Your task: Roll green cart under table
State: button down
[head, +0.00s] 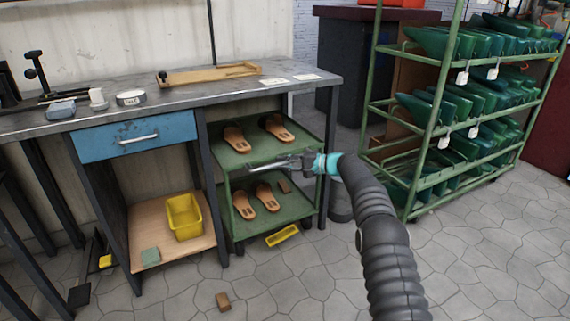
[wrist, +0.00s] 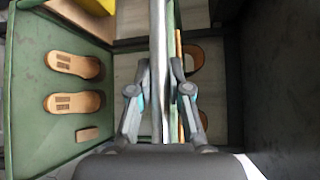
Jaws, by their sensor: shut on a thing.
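The green cart (head: 287,212) has two trays and stands in the right bay under the grey workbench table (head: 224,83). Two tan sandals lie on its upper tray (head: 257,154) and two on its lower tray, beside a small brown block (head: 284,186). My gripper (head: 303,163) is at the cart's upper front edge, near its right corner. In the wrist view, my gripper (wrist: 160,95) is shut on a pale upright-looking bar (wrist: 158,60), apparently the cart's handle. The lower tray (wrist: 35,125) shows at left there. The cart's far side is hidden.
A yellow brush-like object (head: 282,236) lies on the floor by the cart, and a brown block (head: 222,301) lies nearer. A yellow bin (head: 184,216) sits on the table's lower board. A green rack (head: 436,128) stands right. Floor at right front is clear.

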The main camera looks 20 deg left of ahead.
jog(key=c, duration=1.1)
grip_release()
jog(key=shift+w+d, duration=0.1)
jog(key=shift+d, duration=0.05)
jog(key=d+r, duration=0.1)
jog(key=d, duration=1)
jog(key=shift+s+d+r, duration=0.25)
jog(key=shift+d+r, duration=0.05)
jog(key=shift+d, duration=0.05)
